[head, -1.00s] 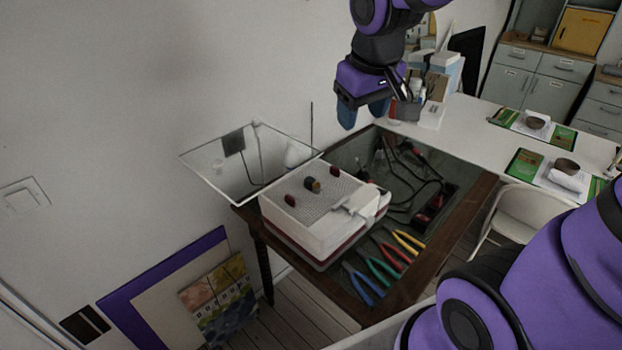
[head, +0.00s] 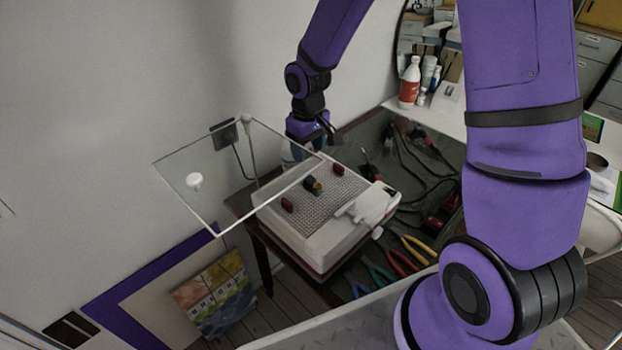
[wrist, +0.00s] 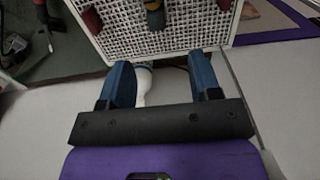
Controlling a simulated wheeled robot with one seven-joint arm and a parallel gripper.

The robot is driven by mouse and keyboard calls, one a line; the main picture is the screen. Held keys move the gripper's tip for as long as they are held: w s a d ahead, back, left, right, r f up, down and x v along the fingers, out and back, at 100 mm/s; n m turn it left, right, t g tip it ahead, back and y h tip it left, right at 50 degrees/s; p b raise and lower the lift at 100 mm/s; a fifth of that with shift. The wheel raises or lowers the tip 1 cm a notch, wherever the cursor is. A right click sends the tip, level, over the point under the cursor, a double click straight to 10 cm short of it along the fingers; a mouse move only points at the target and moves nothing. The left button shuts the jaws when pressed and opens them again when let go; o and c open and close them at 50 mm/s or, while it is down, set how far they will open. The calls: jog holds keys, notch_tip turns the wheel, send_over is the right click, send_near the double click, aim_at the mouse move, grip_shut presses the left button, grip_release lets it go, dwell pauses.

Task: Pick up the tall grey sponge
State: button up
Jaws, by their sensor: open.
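My gripper (head: 305,148) is behind the white box with the mesh top (head: 325,240), near the wall. In the wrist view its two blue fingers (wrist: 160,86) are open. A pale, narrow thing (wrist: 143,88) shows between them, nearer the left finger; I cannot tell whether the fingers touch it or whether it is the tall grey sponge. It is hidden in the head view. A dark grey and yellow piece (head: 312,184) sits on the mesh between two red pieces (head: 287,205) (head: 338,170). Nothing else here is clearly a tall grey sponge.
Pliers (head: 398,262) and dark cables (head: 412,165) lie on the dark table. Bottles (head: 410,82) stand on the white desk behind. The wall is close behind my gripper.

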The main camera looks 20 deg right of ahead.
aim_at(308, 178)
jog(key=f, duration=0.6)
jog(key=shift+w+f, duration=0.15)
jog(key=shift+w, duration=0.15)
jog(key=shift+w+d+f, duration=0.1)
jog(key=shift+w+f, duration=0.05)
jog(key=shift+f, duration=1.2)
jog(key=shift+w+f, duration=0.15)
jog(key=shift+f, duration=1.15)
jog(key=c, duration=1)
